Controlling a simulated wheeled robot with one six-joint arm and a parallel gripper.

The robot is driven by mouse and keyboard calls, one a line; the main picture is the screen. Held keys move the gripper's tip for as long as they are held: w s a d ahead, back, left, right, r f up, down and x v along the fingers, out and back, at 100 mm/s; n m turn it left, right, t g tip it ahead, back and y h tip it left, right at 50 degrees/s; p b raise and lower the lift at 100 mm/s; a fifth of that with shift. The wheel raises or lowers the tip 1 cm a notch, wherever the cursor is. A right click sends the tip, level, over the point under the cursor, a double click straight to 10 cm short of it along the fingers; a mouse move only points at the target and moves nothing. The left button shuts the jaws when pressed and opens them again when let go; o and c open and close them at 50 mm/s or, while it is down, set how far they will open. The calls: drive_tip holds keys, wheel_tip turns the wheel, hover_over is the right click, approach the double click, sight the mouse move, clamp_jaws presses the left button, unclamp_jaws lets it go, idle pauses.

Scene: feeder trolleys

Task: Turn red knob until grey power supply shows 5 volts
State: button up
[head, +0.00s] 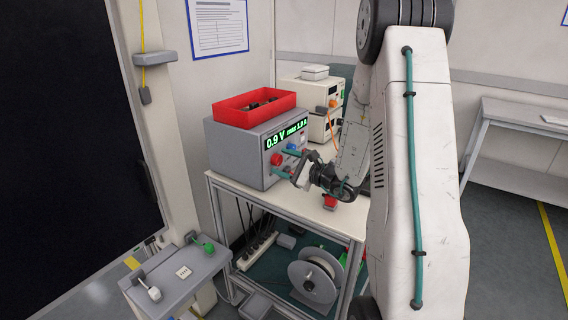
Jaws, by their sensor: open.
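The grey power supply (232,152) stands on the trolley's top shelf (338,222). Its green display (286,133) reads 0.9 V, max 1.0 A. The red knob (277,159) is on its front face below the display, and a blue knob (291,147) is to its right. My gripper (287,163) is in front of this face with green-tipped fingers apart, one near the blue knob and one below the red knob. I cannot tell whether a finger touches either knob. Nothing shows between the fingers.
A red bin (240,113) with dark parts sits on top of the supply. Cream instruments (318,95) stand behind it. A small red object (330,202) lies on the shelf below my wrist. A cable reel (312,283) is on the lower shelf.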

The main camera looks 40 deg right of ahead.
drive_tip(key=shift+w, duration=0.15)
drive_tip(key=c, duration=1)
drive_tip(key=m, duration=0.4)
drive_tip(key=shift+a, duration=0.1)
drive_tip(key=m, duration=0.3)
drive_tip(key=shift+m, duration=0.3)
drive_tip(key=m, duration=0.6)
drive_tip(key=shift+m, duration=0.4)
drive_tip(key=shift+f, duration=0.1)
